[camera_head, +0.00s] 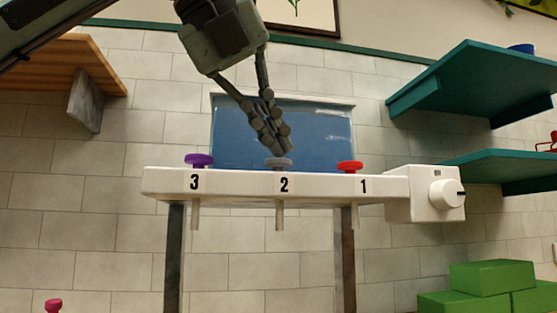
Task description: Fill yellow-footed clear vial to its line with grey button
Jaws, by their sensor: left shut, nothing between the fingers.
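A white dispenser bar (240,184) stands on dark posts in the middle of the head view. It carries a purple button (198,160) over number 3, a grey button (279,163) over number 2 and a red button (350,167) over number 1. A short spout hangs below each number; the middle spout (280,215) is under 2. My left gripper (283,149) comes down from above, shut and empty, its fingertips at or just above the grey button. I cannot tell whether they touch. No yellow-footed vial shows in this view. My right gripper is not in view.
A white box with a round knob (446,194) is at the bar's right end. Teal shelves (480,80) jut out at the right, and a wooden shelf (60,68) at the upper left. Green blocks (490,278) sit at the lower right. A pink knob-like thing (53,305) shows at the lower left.

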